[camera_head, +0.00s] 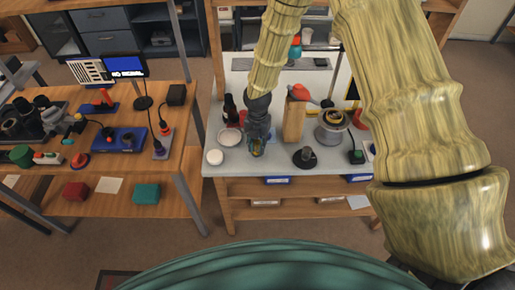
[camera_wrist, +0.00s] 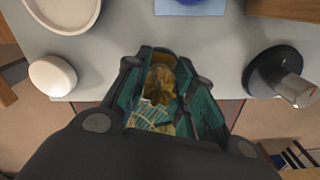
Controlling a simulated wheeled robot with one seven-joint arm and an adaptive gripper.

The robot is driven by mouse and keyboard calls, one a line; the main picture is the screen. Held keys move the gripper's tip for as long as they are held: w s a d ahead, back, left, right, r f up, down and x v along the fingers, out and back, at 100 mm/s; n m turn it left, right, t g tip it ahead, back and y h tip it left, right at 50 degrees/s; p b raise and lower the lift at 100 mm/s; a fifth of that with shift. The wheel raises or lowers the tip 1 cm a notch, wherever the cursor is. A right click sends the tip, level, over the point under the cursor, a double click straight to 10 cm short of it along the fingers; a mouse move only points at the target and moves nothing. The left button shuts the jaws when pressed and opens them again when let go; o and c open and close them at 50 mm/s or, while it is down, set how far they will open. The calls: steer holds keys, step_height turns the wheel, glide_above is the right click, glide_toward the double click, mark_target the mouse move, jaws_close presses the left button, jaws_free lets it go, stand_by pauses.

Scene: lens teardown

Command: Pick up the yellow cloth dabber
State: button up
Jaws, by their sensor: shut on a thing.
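My gripper (camera_head: 257,148) is over the front part of the grey-white workbench, pointing down. In the wrist view my gripper (camera_wrist: 160,95) has its teal-patterned fingers closed around a yellow-brown thing, the yellow cloth dabber (camera_wrist: 160,84). The fingers hide most of the dabber, and its lower end cannot be made out. In the head view the dabber is too small and covered to tell apart from the fingertips. I cannot tell whether it still touches the bench.
A white round piece (camera_wrist: 52,76) and a pale dish (camera_wrist: 66,8) lie left of my gripper. A black-based stand (camera_head: 304,157) is to the right. A wooden block (camera_head: 293,121) with a red-orange thing (camera_head: 301,93) stands behind. The bench's front edge is close.

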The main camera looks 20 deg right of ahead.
steer(key=s+r+b, duration=0.1)
steer(key=s+b, duration=0.1)
steer(key=s, duration=0.6)
steer(key=s+d+r+b, duration=0.1)
steer(key=s+b, duration=0.2)
steer(key=s, duration=0.5)
steer(key=shift+d+r, duration=0.15)
steer(key=shift+r, duration=0.2)
steer(key=shift+o, duration=1.1)
steer(key=shift+c, duration=1.1)
